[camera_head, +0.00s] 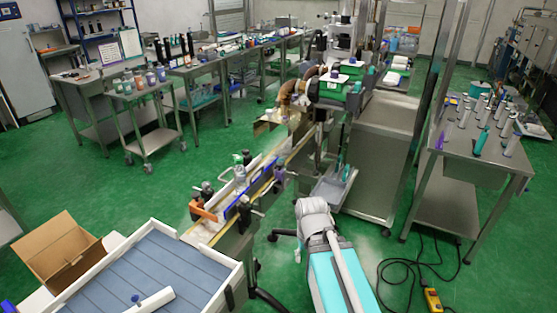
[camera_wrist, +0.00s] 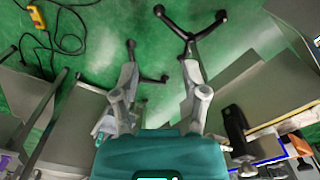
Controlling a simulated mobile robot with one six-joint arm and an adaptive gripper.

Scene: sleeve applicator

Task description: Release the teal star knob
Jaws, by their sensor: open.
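I cannot make out a teal star knob for certain in either view. In the head view, a small teal item (camera_head: 346,173) shows by the grey tray on the machine's side, too small to tell what it is. In the wrist view, my gripper (camera_wrist: 160,68) has its two grey fingers spread wide apart, with green floor between them and nothing held. The teal body at the bottom of that view is mine. In the head view my grey and teal arm stands at the lower middle, and my gripper cannot be made out there.
The conveyor (camera_head: 245,195) with its clamps runs diagonally beside my arm. The labelling machine (camera_head: 338,85) stands behind it. A steel table (camera_head: 450,150) with bottles is on the right. A yellow pendant (camera_head: 432,300) and black cable lie on the floor. Dark stand feet (camera_wrist: 190,32) show in the wrist view.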

